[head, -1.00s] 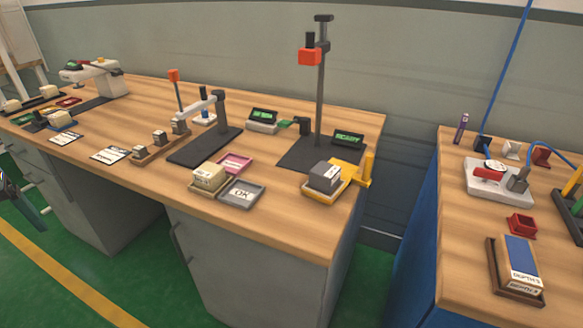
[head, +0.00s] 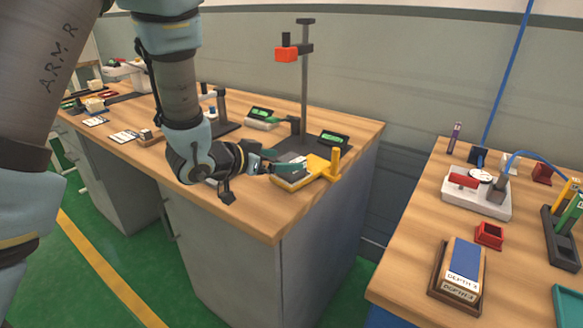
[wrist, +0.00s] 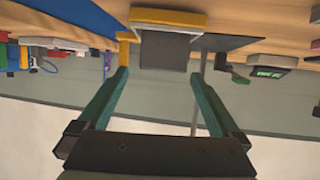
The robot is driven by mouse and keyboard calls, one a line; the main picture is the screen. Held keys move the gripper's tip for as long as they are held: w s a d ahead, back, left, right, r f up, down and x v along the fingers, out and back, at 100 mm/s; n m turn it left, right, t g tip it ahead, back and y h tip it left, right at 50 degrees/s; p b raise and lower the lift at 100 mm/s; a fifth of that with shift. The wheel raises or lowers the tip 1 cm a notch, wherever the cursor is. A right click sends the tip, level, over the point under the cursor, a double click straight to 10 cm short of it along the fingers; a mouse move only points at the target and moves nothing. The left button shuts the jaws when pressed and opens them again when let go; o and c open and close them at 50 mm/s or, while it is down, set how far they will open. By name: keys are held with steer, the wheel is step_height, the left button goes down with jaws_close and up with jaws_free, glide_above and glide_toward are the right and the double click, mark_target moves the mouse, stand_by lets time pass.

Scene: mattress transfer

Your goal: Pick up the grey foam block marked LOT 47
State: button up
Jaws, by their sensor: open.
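The grey foam block (head: 298,178) sits on a shallow tray with a yellow stand (head: 334,164) at the right end of the long wooden bench. Its lettering cannot be read. My gripper (head: 289,161) is at the block, and my wrist and fingers partly hide it in the head view. My gripper (wrist: 159,75) is open there, with a gap on both sides of the block and nothing held.
A dark post with an orange head (head: 286,54) rises behind the block, with a green-lit display (head: 333,138) nearby. The second bench at right holds a blue-topped block (head: 466,257), a red tray (head: 489,235) and a white gauge stand (head: 476,195). The bench's front right corner is clear.

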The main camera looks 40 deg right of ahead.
mark_target(299, 160)
steer(key=shift+f+p+x, duration=0.2)
steer(key=shift+p+x, duration=0.65)
steer(key=shift+x, duration=3)
steer(key=shift+w+a, duration=0.15)
steer(key=shift+w, duration=0.05)
steer(key=shift+c, duration=0.4)
steer(key=c, duration=1.2)
steer(key=shift+c, duration=0.2)
